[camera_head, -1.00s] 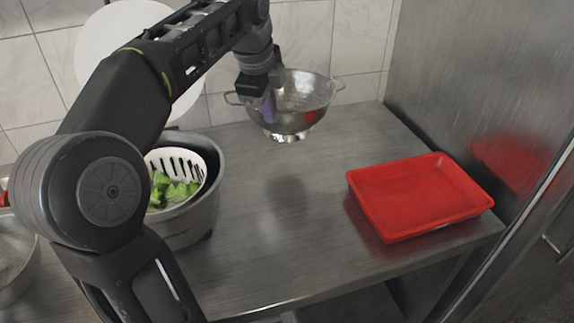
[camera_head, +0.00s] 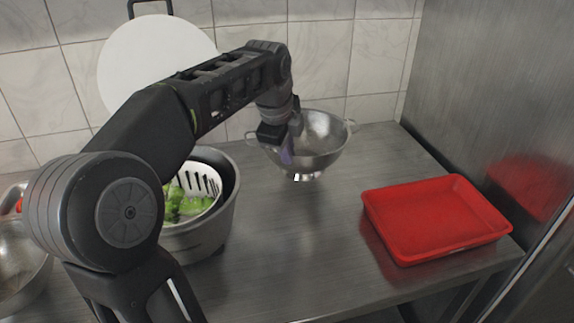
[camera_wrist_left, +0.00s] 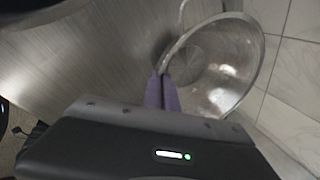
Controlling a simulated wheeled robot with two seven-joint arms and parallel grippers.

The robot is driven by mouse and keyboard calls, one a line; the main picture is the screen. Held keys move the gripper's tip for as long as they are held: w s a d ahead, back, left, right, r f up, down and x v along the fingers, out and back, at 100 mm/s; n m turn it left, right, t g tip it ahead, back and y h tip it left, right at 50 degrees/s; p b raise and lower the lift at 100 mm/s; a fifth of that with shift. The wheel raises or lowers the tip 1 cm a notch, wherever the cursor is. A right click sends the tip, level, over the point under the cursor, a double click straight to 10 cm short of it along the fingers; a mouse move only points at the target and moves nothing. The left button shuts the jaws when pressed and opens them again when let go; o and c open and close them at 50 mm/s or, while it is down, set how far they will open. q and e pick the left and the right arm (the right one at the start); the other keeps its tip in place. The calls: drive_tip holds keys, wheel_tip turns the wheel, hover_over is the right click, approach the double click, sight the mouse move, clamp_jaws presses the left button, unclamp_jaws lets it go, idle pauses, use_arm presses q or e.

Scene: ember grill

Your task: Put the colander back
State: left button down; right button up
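The metal colander (camera_head: 325,143) is at the back of the steel counter, upright or nearly so, with its foot close to the counter surface; I cannot tell if it touches. My left gripper (camera_head: 288,152) is at the colander's left rim, its purple fingers closed on the rim. In the left wrist view the purple fingers (camera_wrist_left: 162,92) pinch the edge of the colander (camera_wrist_left: 218,70), whose inside is empty. My right gripper is not in view.
A red tray (camera_head: 436,218) lies at the counter's right. A grey pot (camera_head: 228,215) holds a white strainer with green vegetables at the left. A metal bowl (camera_head: 22,262) is at the far left. A steel wall (camera_head: 490,110) bounds the right side. The middle counter is clear.

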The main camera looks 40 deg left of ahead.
use_arm(q)
drive_tip(key=shift+f, duration=1.75)
drive_tip(key=shift+f, duration=0.2)
drive_tip(key=c, duration=1.7)
unclamp_jaws()
drive_tip(key=v, duration=1.2)
drive_tip(key=shift+r, duration=0.2)
